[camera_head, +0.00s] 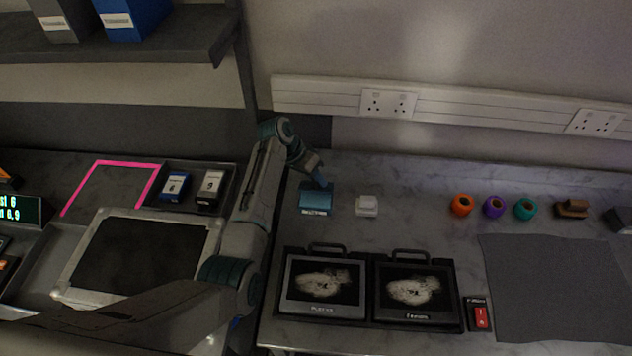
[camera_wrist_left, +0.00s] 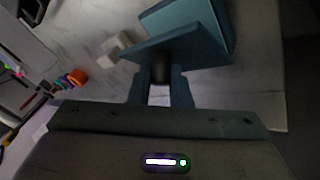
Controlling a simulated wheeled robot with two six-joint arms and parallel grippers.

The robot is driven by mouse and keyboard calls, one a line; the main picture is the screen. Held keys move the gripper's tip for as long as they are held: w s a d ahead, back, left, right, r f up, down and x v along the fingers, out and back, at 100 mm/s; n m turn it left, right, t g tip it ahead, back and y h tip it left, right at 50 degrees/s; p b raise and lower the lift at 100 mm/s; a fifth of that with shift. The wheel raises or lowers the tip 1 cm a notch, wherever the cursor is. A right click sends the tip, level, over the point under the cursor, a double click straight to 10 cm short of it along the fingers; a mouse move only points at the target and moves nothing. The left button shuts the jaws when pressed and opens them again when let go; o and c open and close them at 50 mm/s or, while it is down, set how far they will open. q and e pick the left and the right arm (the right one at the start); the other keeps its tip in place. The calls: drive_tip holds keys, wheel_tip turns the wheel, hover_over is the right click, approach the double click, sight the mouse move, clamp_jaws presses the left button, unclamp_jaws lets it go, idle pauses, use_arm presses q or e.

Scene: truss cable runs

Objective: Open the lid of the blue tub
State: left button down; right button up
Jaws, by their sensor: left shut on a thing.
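The blue tub (camera_head: 315,203) stands on the marble worktop, with a label on its front. In the left wrist view the tub (camera_wrist_left: 208,12) is at the top, with its blue lid (camera_wrist_left: 178,44) as a flat panel nearest the fingers. The lid looks tilted relative to the tub, but I cannot tell how far it is open. My left gripper (camera_head: 320,182) is at the back top of the tub. In the left wrist view its fingers (camera_wrist_left: 161,92) are shut on a dark knob (camera_wrist_left: 160,70) at the lid. My right gripper is not in view.
A small white block (camera_head: 367,205) is right of the tub. Two black framed panels (camera_head: 323,283) lie in front. Orange, purple and green rolls (camera_head: 494,207) stand further right, behind a grey mat (camera_head: 560,285). A shelf (camera_head: 190,40) overhangs at upper left.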

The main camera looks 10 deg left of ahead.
use_arm(q)
drive_tip(key=shift+w+r, duration=0.15)
drive_tip(key=shift+w, duration=0.05)
idle(0.4)
drive_tip(key=c, duration=1.3)
unclamp_jaws()
drive_tip(key=shift+c, duration=0.2)
drive_tip(key=b+v, duration=0.4)
drive_tip(key=v, duration=0.6)
drive_tip(key=shift+w+a+r, duration=0.15)
drive_tip(key=shift+a+r, duration=0.1)
drive_tip(key=shift+r, duration=0.05)
